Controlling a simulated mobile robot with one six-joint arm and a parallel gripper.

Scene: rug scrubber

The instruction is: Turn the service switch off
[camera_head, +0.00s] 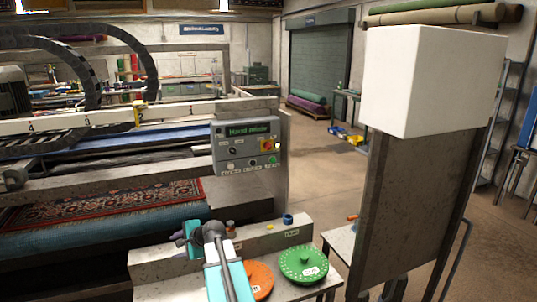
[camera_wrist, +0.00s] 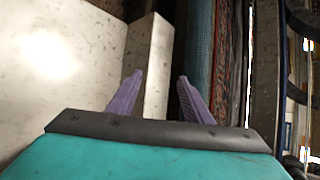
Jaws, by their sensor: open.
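The grey control panel (camera_head: 246,145) stands at the machine's right end in the head view, with a lit green display reading something like "Hand Mode". A red and yellow rotary switch (camera_head: 267,145) sits on its right side, and a small dark knob (camera_head: 232,150) sits left of it. I cannot read which one is the service switch. My gripper (camera_head: 184,236) is low in the head view, left of and below the panel, apart from it. In the wrist view my gripper (camera_wrist: 160,95) has its two purple fingers spread with nothing between them. The panel is not visible there.
A green disc (camera_head: 304,263) and an orange disc (camera_head: 259,280) lie on the bench beside my arm. A patterned rug (camera_head: 110,207) lies on the machine. A white box on a tall grey board (camera_head: 410,200) blocks the right. Open floor (camera_head: 312,165) lies behind.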

